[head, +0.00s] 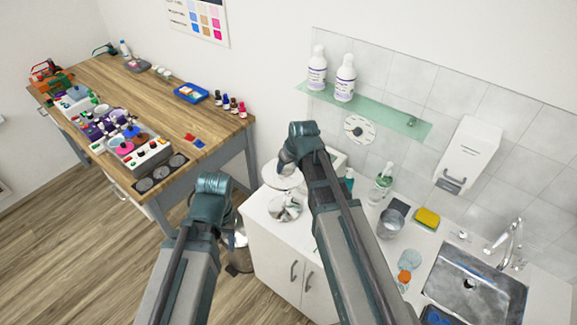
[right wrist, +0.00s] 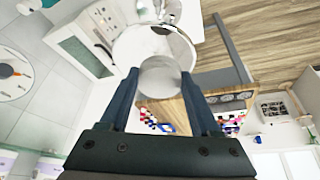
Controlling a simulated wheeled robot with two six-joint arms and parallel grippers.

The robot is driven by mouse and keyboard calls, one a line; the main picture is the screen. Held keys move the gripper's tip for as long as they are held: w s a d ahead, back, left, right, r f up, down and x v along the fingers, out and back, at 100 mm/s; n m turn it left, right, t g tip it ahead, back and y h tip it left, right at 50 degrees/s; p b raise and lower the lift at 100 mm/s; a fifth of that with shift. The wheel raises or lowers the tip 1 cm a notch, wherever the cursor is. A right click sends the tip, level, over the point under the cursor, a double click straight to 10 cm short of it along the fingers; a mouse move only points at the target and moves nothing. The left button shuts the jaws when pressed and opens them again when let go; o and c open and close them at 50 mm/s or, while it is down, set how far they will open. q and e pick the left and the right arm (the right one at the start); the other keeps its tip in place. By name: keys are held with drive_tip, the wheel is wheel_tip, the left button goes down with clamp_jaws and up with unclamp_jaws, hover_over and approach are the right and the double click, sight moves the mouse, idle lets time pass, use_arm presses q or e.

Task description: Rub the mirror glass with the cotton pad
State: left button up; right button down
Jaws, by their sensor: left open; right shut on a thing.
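The round mirror (right wrist: 128,48) has a pale rim and shiny glass and fills the upper middle of the right wrist view. In the head view a shiny round disc that looks like it (head: 285,208) is on the white counter, left of my right arm. My right gripper (right wrist: 159,74) is shut on the cotton pad (right wrist: 160,82), a pale round disc between its fingertips. The pad overlaps the mirror's lower edge in that view; whether they touch I cannot tell. My left gripper (head: 210,192) is open, left of the counter; its fingertips are mostly hidden.
The white counter (head: 327,270) also holds a metal cup (head: 391,222), a soap bottle (head: 382,182), a yellow sponge (head: 427,218) and a sink (head: 475,285). A glass shelf (head: 390,112) with two white bottles is above. A crowded wooden table (head: 215,135) stands at left.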

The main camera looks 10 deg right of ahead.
sight(288, 167)
wheel_tip(288, 167, up, 3)
drive_tip(key=p, duration=0.3)
idle(0.4)
